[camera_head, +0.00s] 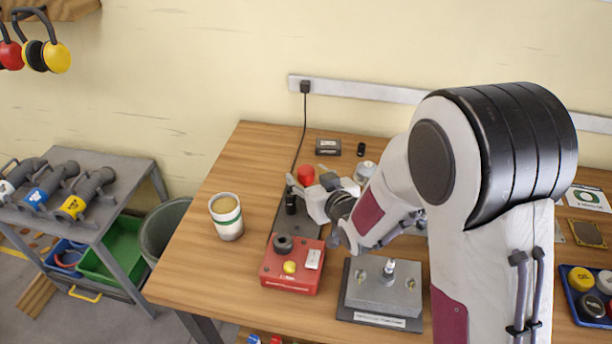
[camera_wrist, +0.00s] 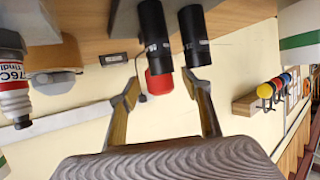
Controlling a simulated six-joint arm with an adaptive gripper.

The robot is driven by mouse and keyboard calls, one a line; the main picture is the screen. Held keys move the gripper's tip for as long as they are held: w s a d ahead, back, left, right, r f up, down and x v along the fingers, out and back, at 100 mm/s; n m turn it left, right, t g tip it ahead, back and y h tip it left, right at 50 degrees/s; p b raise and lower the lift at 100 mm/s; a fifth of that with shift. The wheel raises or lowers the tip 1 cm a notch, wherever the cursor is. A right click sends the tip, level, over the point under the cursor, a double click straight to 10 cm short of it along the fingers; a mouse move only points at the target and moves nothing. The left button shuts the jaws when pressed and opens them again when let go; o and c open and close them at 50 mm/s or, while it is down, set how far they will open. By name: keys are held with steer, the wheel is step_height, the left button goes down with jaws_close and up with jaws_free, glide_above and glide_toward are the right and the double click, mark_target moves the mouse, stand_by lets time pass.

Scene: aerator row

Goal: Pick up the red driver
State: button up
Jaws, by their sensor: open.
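A red, rounded piece (camera_head: 306,175), which may be the red driver, shows just beyond my gripper (camera_head: 299,190) in the head view. In the wrist view, which is upside down, a red cylinder (camera_wrist: 160,86) shows between my open fingers (camera_wrist: 162,88), farther off and partly behind a black cylinder (camera_wrist: 154,38). A second black cylinder (camera_wrist: 194,36) stands beside it. Nothing is visibly held between the fingers. The lower part of the red piece is hidden, and I cannot tell its full shape.
A cup with a green band (camera_head: 227,217) stands left of my gripper. A red control box (camera_head: 292,265) and a grey block on a plate (camera_head: 383,288) are nearer. A dark small box (camera_head: 328,147) lies at the back. The table's left part is mostly clear.

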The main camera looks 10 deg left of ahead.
steer(key=shift+x, duration=0.8)
steer(key=c, duration=1.3)
